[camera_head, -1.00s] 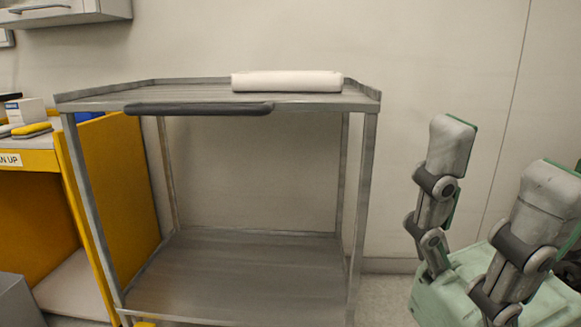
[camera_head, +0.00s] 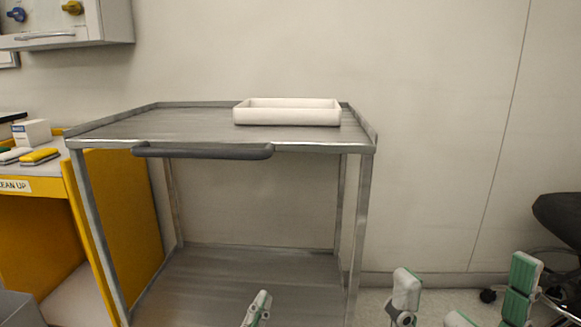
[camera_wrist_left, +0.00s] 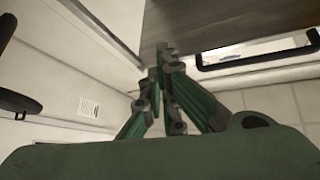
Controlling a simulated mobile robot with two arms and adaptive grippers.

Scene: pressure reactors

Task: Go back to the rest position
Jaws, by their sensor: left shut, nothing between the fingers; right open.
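My left gripper (camera_head: 258,308) shows at the bottom of the head view, in front of the cart's lower shelf. Its fingers are together and hold nothing. In the left wrist view its fingers (camera_wrist_left: 162,62) meet at the tips with nothing between them. My right gripper (camera_head: 462,292) is at the lower right of the head view, to the right of the cart. Its two fingers stand wide apart with nothing between them. Its lower part is cut off by the frame edge.
A metal cart (camera_head: 190,127) with a dark handle (camera_head: 203,151) stands in front. A white tray (camera_head: 287,117) lies on its top shelf. A yellow cleaning station (camera_head: 115,200) is at the left, below a wall cabinet (camera_head: 75,25). A black chair (camera_head: 560,225) is at the right edge.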

